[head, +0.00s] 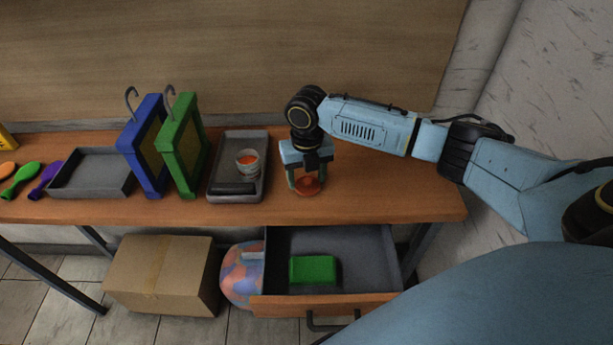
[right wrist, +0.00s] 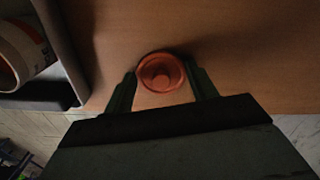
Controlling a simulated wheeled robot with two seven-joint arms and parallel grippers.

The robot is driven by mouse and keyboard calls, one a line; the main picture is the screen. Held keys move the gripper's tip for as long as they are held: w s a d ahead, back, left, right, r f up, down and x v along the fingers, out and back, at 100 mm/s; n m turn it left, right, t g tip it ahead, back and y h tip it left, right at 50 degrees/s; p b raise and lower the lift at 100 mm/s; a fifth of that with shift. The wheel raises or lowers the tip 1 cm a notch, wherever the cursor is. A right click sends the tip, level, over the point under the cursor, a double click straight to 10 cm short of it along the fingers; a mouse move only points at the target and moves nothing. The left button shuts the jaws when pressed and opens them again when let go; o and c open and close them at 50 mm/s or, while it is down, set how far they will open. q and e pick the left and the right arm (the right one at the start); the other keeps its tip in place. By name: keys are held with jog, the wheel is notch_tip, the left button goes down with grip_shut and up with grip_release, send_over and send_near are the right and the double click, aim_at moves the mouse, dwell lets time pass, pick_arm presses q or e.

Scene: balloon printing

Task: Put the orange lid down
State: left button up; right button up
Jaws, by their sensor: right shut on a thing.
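My left gripper is not in view.
A grey tray (head: 259,193) left of my right gripper holds a white cup (head: 247,162) with orange contents. Green (head: 185,150) and blue (head: 150,184) frames stand farther left, beside an empty tray (head: 90,173). Below, an open drawer (head: 350,255) holds a green block (head: 313,269). Table right is clear.

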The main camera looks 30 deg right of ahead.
aim_at(307, 179)
jog(key=shift+f, duration=0.2)
jog(key=o, duration=0.9)
notch_tip(307, 179, up, 12)
jog(key=shift+r+p, duration=0.15)
jog(key=shift+p, duration=0.4)
